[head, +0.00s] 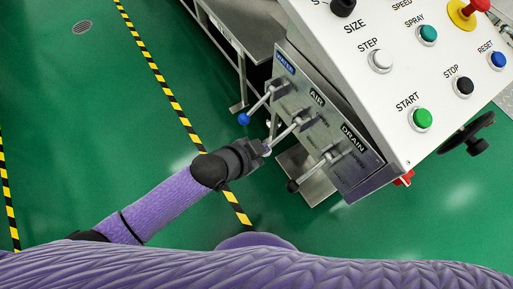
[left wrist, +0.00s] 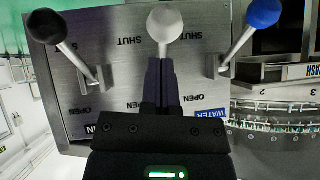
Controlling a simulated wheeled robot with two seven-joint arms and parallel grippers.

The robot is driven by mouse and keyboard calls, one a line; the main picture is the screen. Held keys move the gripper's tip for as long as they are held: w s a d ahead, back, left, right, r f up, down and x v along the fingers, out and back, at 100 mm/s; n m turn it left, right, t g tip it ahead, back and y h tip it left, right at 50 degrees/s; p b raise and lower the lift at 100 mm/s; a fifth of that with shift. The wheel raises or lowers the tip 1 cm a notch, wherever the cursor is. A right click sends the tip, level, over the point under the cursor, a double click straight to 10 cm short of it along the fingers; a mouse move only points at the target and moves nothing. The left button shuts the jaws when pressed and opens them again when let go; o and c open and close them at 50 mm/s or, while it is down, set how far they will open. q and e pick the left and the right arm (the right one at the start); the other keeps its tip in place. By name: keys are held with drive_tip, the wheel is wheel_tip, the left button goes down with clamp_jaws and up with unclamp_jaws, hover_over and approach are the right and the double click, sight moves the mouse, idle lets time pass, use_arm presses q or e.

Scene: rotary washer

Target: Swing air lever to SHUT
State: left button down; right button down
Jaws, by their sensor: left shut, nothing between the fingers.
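The air lever (head: 288,132) is the middle of three levers on the grey valve panel (head: 366,165). In the head view its knob end is hidden by my left gripper (head: 265,148). In the left wrist view its light grey knob (left wrist: 167,25) shows just beyond the fingertips, between two upside-down SHUT labels; its rod is mostly hidden behind the fingers. My left gripper (left wrist: 162,65) is shut with nothing held, its fingers in line with the lever. I cannot tell whether they touch it. My right gripper is not in view.
The blue-knobbed water lever (head: 243,119) and black-knobbed drain lever (head: 292,186) stand on either side, close to my gripper. The white control box (head: 410,75) with coloured buttons is beyond the panel. Green floor is clear at left.

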use_arm(q)
drive_tip(key=shift+w+f, duration=0.1)
drive_tip(key=shift+f, duration=0.3)
drive_tip(key=shift+w+f+b, duration=0.1)
drive_tip(key=shift+f+b, duration=0.3)
drive_tip(key=shift+f, duration=0.8)
